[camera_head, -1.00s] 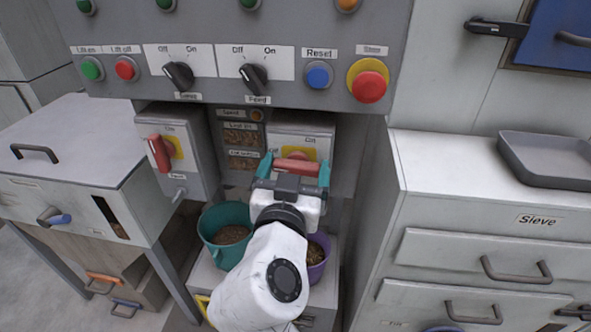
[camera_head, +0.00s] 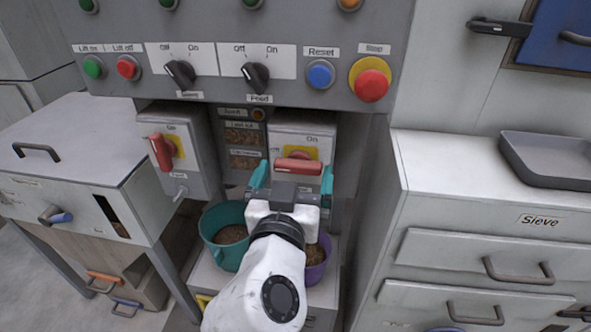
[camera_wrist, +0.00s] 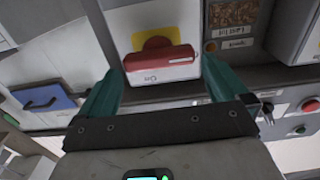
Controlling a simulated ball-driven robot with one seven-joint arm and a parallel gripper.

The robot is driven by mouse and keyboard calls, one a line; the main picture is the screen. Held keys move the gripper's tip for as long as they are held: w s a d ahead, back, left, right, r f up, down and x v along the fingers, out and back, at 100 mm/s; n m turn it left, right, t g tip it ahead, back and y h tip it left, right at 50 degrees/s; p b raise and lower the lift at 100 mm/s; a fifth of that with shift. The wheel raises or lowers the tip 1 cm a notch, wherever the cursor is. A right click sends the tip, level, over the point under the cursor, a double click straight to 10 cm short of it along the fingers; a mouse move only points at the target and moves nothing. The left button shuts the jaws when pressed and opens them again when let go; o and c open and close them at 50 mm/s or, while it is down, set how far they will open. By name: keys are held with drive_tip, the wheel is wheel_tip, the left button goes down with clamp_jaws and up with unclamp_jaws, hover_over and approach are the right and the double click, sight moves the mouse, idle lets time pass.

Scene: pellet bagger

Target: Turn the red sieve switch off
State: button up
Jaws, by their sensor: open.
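The right-hand red switch handle (camera_head: 298,166) lies level across a yellow plate on a grey box, with "On" above it and "Off" to its left. The box's lower label is hidden by my gripper, so I cannot read its name. My gripper (camera_head: 294,170) is open in front of this handle, its teal fingers spread to either side and nothing held. In the wrist view the red handle (camera_wrist: 160,60) shows beyond and between the open fingertips, apparently clear of them. The left-hand red handle (camera_head: 161,153) stands nearly upright on its own box, labelled "Feed".
Black knobs and a red stop button (camera_head: 371,85) are on the panel above. A teal bucket (camera_head: 222,238) and a purple bucket (camera_head: 318,270) of pellets stand below. A white drawer cabinet (camera_head: 450,215) is at right, a grey bench (camera_head: 85,140) at left.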

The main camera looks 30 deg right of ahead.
drive_tip(key=v, duration=0.8)
drive_tip(key=shift+s+a+b, duration=0.25)
drive_tip(key=shift+s+b, duration=0.05)
drive_tip(key=shift+b, duration=0.05)
drive_tip(key=d+f+n+g+y+p, duration=0.2)
drive_tip(key=d+f+g+p, duration=0.15)
drive_tip(key=d+f, duration=0.45)
drive_tip(key=s+d+f+n+g+y+p, duration=0.1)
drive_tip(key=s+d+f+g+y, duration=0.1)
drive_tip(key=s+f, duration=0.4)
drive_tip(key=s+d+f+n+g+y+p, duration=0.2)
drive_tip(key=s+d+f+g, duration=0.3)
drive_tip(key=f, duration=0.3)
drive_tip(key=shift+s+d+f+y, duration=0.2)
drive_tip(key=shift+s+y, duration=0.2)
drive_tip(key=shift+s, duration=0.25)
drive_tip(key=s+f+g+y, duration=0.1)
drive_tip(key=s, duration=0.2)
drive_tip(key=s+f+n+g+y+p, duration=0.1)
drive_tip(key=s, duration=0.1)
drive_tip(key=s+a+f+g+y+p, duration=0.1)
drive_tip(key=s, duration=0.2)
drive_tip(key=shift+s+a+f+n+y, duration=0.1)
drive_tip(key=shift+s+f+n+y, duration=0.2)
drive_tip(key=shift+f, duration=0.1)
drive_tip(key=shift+c, duration=0.2)
